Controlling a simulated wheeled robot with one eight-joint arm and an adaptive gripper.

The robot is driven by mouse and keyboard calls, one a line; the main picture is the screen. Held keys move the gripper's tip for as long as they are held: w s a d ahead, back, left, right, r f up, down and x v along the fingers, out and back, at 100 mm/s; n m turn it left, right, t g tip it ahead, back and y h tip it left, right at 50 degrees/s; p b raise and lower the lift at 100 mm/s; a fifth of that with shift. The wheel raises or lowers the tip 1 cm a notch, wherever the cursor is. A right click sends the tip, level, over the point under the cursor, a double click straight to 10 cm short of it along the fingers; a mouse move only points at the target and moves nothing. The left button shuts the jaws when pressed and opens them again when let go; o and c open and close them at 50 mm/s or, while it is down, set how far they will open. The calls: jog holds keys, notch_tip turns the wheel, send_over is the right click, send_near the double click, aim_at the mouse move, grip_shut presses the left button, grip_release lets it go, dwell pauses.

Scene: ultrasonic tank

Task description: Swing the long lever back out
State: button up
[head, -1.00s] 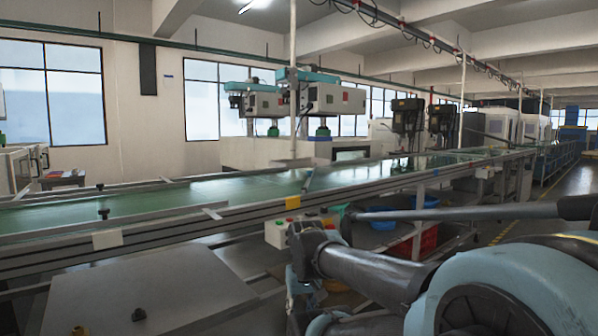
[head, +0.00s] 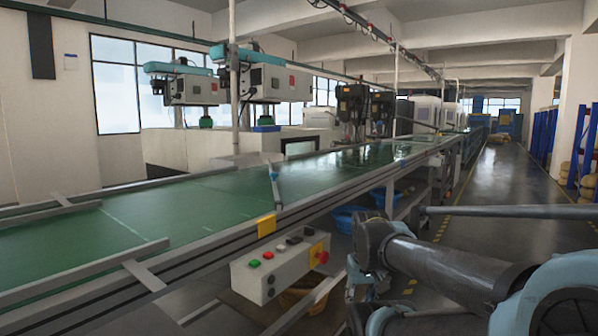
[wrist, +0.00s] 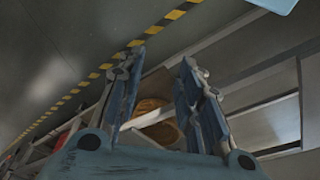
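I cannot make out a long lever or an ultrasonic tank for certain in either view. My gripper (wrist: 160,65) shows in the wrist view with its two blue fingers apart and nothing between the tips. Behind the fingers are a brown round basket (wrist: 155,108) and pale frame bars, apart from the gripper as far as I can tell. In the head view my arm fills the lower right, and the gripper itself cannot be made out there.
A long green conveyor (head: 225,195) runs from the left into the distance. A control box (head: 280,268) with coloured buttons and a red knob hangs on its near side. Blue bins (head: 348,218) sit underneath. The aisle floor (head: 505,175) at the right is clear.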

jog(key=shift+w+d, duration=0.25)
jog(key=shift+w, duration=0.3)
jog(key=shift+o, duration=2)
notch_tip(320, 180, up, 2)
jog(key=shift+a+r, duration=0.15)
jog(key=w+a+r+n+y, duration=0.1)
jog(key=w+a+r+n, duration=0.3)
jog(key=w+r, duration=0.85)
jog(key=w+a+r+n+y, duration=0.1)
jog(key=w+a+r, duration=0.4)
jog(key=w+r, duration=0.7)
jog(key=w+a+r+n+y, duration=0.1)
jog(key=w+a+r+n, duration=0.3)
jog(key=w+r, duration=0.8)
jog(key=w+a+r+n, duration=0.1)
jog(key=w+a+r, duration=0.2)
jog(key=w+a, duration=0.7)
jog(key=shift+t+y, duration=0.3)
jog(key=x, duration=0.5)
jog(key=w+d+x, duration=0.1)
jog(key=x, duration=0.5)
jog(key=d+x, duration=0.1)
jog(key=x, duration=0.4)
jog(key=shift+w+f, duration=0.35)
